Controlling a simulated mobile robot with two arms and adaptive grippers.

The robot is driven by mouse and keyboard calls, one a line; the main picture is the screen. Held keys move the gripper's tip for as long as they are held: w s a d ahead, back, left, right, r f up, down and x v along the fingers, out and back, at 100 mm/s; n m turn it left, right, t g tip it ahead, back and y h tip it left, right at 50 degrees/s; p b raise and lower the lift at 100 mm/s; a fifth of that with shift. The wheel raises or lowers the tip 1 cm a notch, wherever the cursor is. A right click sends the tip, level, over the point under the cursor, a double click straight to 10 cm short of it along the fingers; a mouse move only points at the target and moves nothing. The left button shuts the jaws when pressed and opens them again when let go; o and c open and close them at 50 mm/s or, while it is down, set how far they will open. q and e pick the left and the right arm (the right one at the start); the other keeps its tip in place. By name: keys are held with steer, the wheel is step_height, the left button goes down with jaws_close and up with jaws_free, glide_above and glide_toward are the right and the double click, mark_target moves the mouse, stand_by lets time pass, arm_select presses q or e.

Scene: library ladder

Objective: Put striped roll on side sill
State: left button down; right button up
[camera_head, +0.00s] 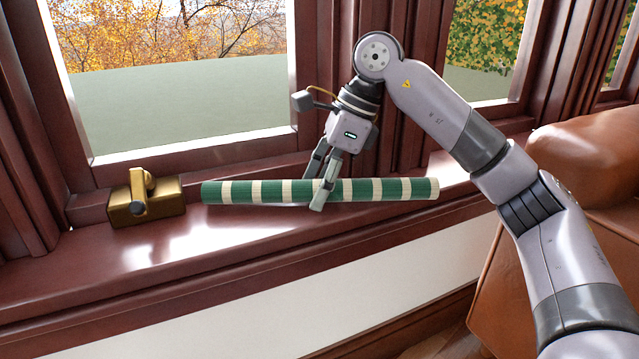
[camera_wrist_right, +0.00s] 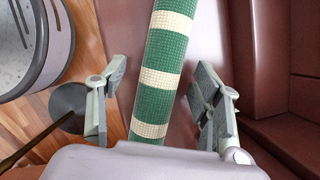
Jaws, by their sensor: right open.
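The striped roll (camera_head: 270,191), green with cream bands, lies lengthwise along the dark red wooden window sill (camera_head: 255,222). My right gripper (camera_head: 322,190) is over the middle of the roll, its fingers pointing down on either side of it. In the right wrist view the roll (camera_wrist_right: 162,75) runs between the two open fingers of the gripper (camera_wrist_right: 160,108), with a gap on each side. My left gripper is in neither view.
A brass latch (camera_head: 146,200) stands on the sill left of the roll. Window frames rise behind the sill. A brown leather seat (camera_head: 585,160) is at the right. The sill's front strip left of the middle is clear. Wooden floor shows in the wrist view.

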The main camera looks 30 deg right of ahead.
steer(key=v, duration=1.2)
